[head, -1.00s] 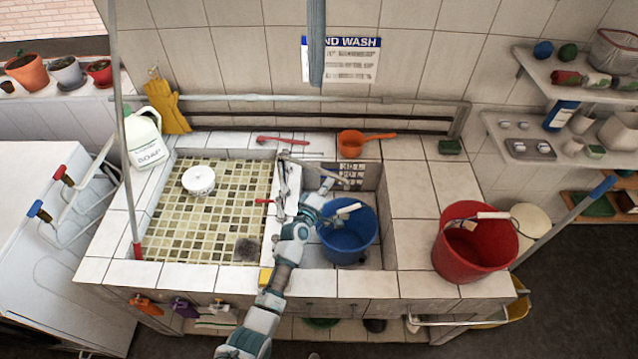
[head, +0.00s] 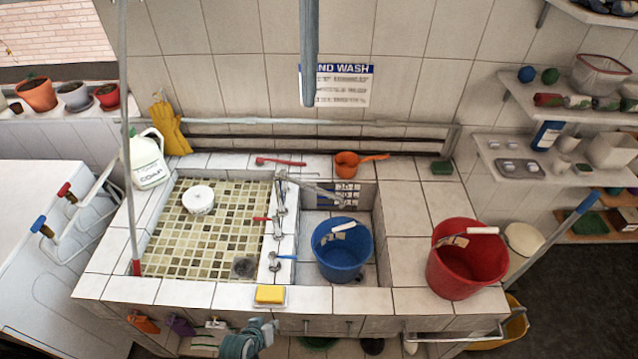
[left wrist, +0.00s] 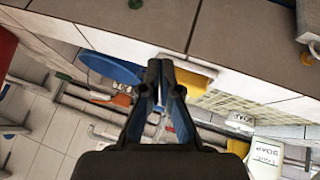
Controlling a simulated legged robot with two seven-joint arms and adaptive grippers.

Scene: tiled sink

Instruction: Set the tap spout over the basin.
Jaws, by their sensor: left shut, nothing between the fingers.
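The metal tap (head: 280,205) stands on the tiled divider between the mosaic-floored basin (head: 160,222) on the left and the compartment with a blue bucket (head: 343,262) on the right. Its spout (head: 318,188) points right, over the back of the bucket compartment. A red handle and a blue handle (head: 284,257) sit along the tap. My left arm shows only at the bottom edge of the head view, apart from the tap. In the left wrist view my left gripper (left wrist: 162,72) is shut and empty. My right gripper is out of view.
A yellow sponge (head: 270,294) lies on the front rim below the tap. A red bucket (head: 467,265) stands on the right counter, a soap jug (head: 148,160) at the left. An orange scoop (head: 347,165) and red brush (head: 280,161) lie on the back ledge.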

